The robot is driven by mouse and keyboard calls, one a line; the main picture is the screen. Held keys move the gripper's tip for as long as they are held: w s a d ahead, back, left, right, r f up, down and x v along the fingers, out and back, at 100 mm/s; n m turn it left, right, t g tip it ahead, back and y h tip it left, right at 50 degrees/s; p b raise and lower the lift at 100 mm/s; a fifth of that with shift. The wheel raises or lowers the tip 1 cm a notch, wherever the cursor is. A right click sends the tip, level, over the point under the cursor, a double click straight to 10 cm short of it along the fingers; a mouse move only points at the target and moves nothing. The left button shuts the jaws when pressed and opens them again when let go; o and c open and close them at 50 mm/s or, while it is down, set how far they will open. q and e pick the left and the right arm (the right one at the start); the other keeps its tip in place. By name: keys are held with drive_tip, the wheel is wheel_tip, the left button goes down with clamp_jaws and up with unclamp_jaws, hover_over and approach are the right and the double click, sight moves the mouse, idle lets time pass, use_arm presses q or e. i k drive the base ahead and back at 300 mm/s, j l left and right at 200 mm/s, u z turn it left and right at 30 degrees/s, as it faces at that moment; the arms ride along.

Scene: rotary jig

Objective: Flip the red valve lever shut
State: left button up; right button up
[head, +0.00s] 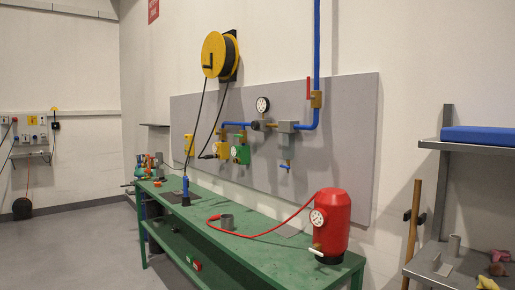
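The red valve lever (308,88) is a thin red bar standing upright. It sits just left of the vertical blue pipe (317,40), roughly parallel to it. Its lower end is by a brass valve body (316,99) on the pipe, in front of the grey wall panel (350,140). Neither of my grippers shows in the head view, so nothing is seen touching the lever.
A green workbench (270,250) stands below the panel, with a red tank (332,222) at its near end and a red hose (265,234). A yellow hose reel (214,54) hangs above. A metal shelf unit (480,149) stands at right.

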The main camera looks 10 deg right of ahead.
sight(308, 97)
drive_tip(key=i+j+z, duration=0.1)
drive_tip(key=i+z, duration=0.2)
drive_tip(key=i, duration=0.25)
drive_tip(key=i+j+z, duration=0.35)
drive_tip(key=i, duration=0.15)
drive_tip(key=i+j+z, duration=0.3)
drive_tip(key=i, duration=0.2)
drive_tip(key=j+z, duration=0.3)
drive_tip(key=j, duration=0.85)
drive_tip(key=j+z, duration=0.25)
drive_tip(key=j, duration=0.85)
